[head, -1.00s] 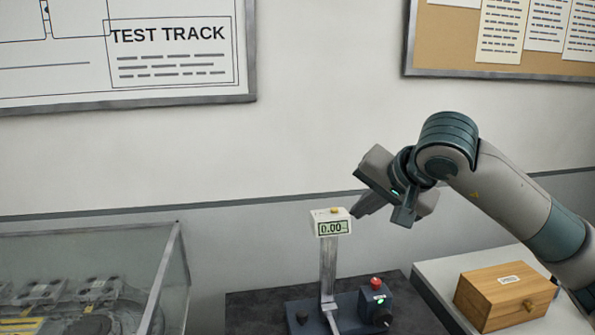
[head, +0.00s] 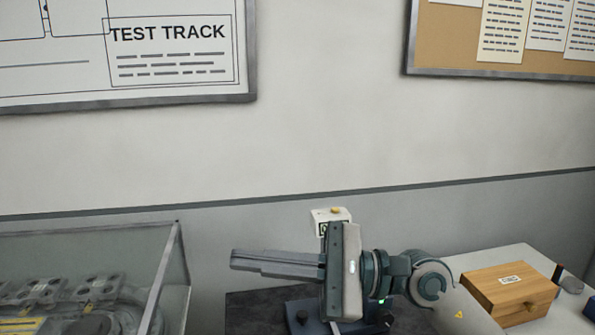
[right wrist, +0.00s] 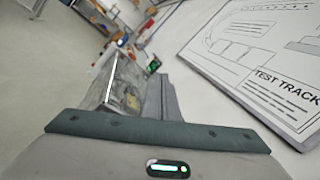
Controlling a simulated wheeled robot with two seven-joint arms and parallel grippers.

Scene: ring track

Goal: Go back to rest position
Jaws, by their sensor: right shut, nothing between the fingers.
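My right gripper (head: 236,260) is shut and empty in the head view. Its fingers point left, and its body stands in front of the white display unit (head: 333,215) on its post, hiding most of the screen and stand. In the right wrist view the shut fingers (right wrist: 166,80) point away from the camera toward the upper middle. My left gripper is not in either view.
A glass-walled case (head: 172,262) with track parts stands at the left. A wooden box (head: 488,300) sits on a light table at the right. A TEST TRACK board (head: 170,95) and a cork board (head: 450,45) hang on the wall.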

